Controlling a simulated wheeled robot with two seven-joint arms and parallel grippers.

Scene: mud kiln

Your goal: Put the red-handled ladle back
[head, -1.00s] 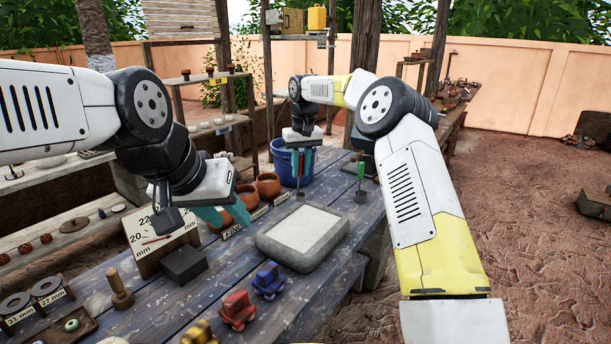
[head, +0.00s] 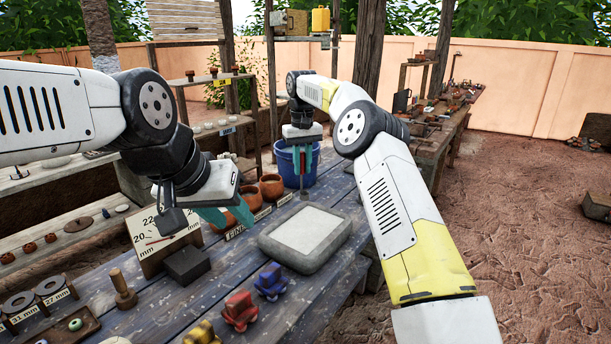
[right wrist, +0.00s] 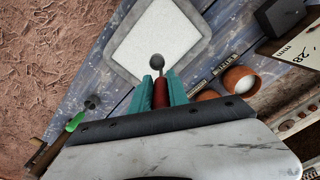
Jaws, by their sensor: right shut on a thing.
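The red-handled ladle hangs upright in my right gripper (head: 303,172), handle up and small dark round bowl (head: 304,195) down, near the far end of the blue-grey table. In the right wrist view the teal fingers (right wrist: 160,86) close on both sides of its red handle (right wrist: 160,95), and the bowl (right wrist: 157,61) sticks out past the fingertips. My left gripper (head: 226,217) looks open and empty, beside the terracotta pots and the FINE label. Whether the bowl touches the table is unclear.
A grey-rimmed tray (head: 270,238) with a pale surface lies nearer me. Terracotta pots (head: 271,187) and a blue bucket (head: 287,158) stand close to the ladle. A green-handled ladle (right wrist: 76,121) shows in the right wrist view. Red and blue pieces (head: 240,311) lie in front.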

